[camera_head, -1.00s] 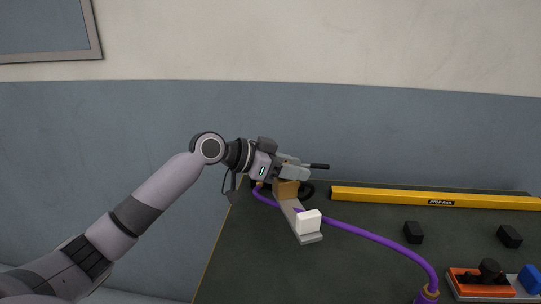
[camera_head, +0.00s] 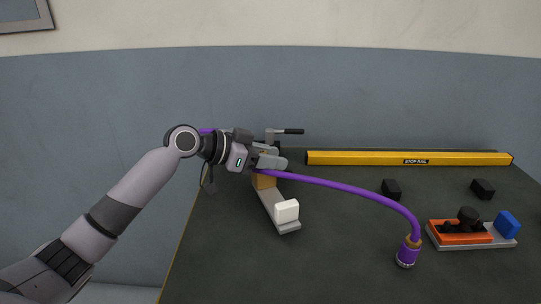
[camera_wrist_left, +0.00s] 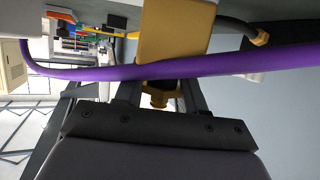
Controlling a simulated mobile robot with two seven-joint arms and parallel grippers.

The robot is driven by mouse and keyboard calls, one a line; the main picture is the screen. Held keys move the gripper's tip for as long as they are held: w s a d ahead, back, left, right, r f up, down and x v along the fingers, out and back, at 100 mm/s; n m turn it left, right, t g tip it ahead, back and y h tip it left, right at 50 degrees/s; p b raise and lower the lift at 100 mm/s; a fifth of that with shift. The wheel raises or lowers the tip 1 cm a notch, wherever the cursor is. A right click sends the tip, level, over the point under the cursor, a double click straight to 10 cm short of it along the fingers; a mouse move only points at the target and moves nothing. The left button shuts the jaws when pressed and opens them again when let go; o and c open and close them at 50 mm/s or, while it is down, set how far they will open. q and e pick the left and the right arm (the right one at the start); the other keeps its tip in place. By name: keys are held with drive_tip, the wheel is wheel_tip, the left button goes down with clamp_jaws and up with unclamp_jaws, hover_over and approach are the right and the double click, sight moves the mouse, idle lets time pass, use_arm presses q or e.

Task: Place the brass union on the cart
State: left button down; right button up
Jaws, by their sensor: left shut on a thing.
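My left gripper (camera_head: 277,161) is at the far left of the dark worktop, above a tan block on a grey bar (camera_head: 272,207). In the left wrist view a small brass piece (camera_wrist_left: 158,99) sits between the two fingers, and they are shut on it; it appears to be the brass union. Its shape is partly hidden by the purple hose (camera_wrist_left: 200,66), which crosses in front of the fingers. In the head view the gripper hides the brass piece. I cannot pick out a cart apart from the dark worktop (camera_head: 330,260). My right gripper is not in view.
The purple hose (camera_head: 345,187) arches from the gripper to a purple fitting (camera_head: 407,252). A white block (camera_head: 286,211) is on the grey bar. A yellow stop rail (camera_head: 350,158) edges the back. Black blocks (camera_head: 391,189) and an orange unit (camera_head: 458,232) stand right. The front middle is clear.

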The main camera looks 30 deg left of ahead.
use_arm(q)
drive_tip(key=shift+f, duration=0.4)
drive_tip(key=shift+f+b, duration=0.15)
drive_tip(key=shift+b, duration=0.15)
drive_tip(key=shift+f, duration=0.4)
